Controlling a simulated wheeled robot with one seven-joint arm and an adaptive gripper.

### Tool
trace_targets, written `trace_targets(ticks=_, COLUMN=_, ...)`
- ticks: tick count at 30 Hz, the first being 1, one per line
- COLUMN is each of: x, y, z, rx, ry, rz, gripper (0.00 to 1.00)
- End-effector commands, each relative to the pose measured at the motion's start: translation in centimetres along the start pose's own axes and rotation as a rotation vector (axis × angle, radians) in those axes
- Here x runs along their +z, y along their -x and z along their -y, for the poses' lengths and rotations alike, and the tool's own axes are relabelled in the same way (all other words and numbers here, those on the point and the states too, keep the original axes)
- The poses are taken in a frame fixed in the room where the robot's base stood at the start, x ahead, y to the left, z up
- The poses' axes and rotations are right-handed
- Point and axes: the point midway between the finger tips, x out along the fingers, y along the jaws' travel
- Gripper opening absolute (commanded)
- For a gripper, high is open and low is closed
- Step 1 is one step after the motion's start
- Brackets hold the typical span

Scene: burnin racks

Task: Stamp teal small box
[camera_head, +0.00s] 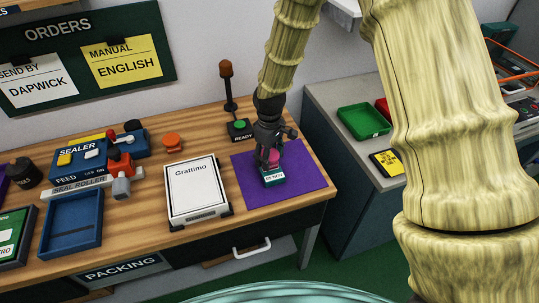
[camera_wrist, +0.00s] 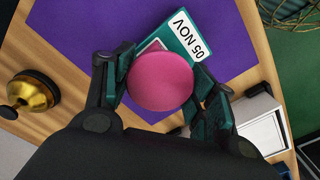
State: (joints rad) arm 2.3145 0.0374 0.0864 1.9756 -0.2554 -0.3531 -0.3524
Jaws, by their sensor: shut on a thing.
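The teal small box (camera_head: 273,178) lies on the purple mat (camera_head: 300,187) at the right end of the packing bench. It carries a white label reading "05 NOV", and the box also shows in the wrist view (camera_wrist: 182,27). My gripper (camera_head: 270,159) points down over the box, shut on a pink round-topped stamp (camera_wrist: 160,80). The stamp's pink part shows between the fingers in the head view (camera_head: 275,156). The stamp's underside is hidden, so I cannot tell whether it touches the box.
A "READY" button post (camera_head: 239,128) stands behind. Farther left are the sealer (camera_head: 95,155) and a blue tray (camera_head: 72,225). A side counter holds a green tray (camera_head: 363,121).

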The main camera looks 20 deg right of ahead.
Motion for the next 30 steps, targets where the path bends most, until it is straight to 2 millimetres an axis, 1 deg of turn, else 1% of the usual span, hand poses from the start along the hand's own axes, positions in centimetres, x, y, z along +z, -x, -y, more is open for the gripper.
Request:
trace_targets(ticks=2, x=0.1, y=-0.1, z=0.1, rx=-0.002, ry=0.000, rz=0.003, gripper=0.41)
trace_targets(ticks=5, x=0.1, y=0.3, z=0.1, rx=-0.002, ry=0.000, rz=0.003, gripper=0.41)
trace_targets(ticks=30, x=0.0, y=5.5, z=0.0, rx=0.000, ry=0.000, rz=0.000, gripper=0.41)
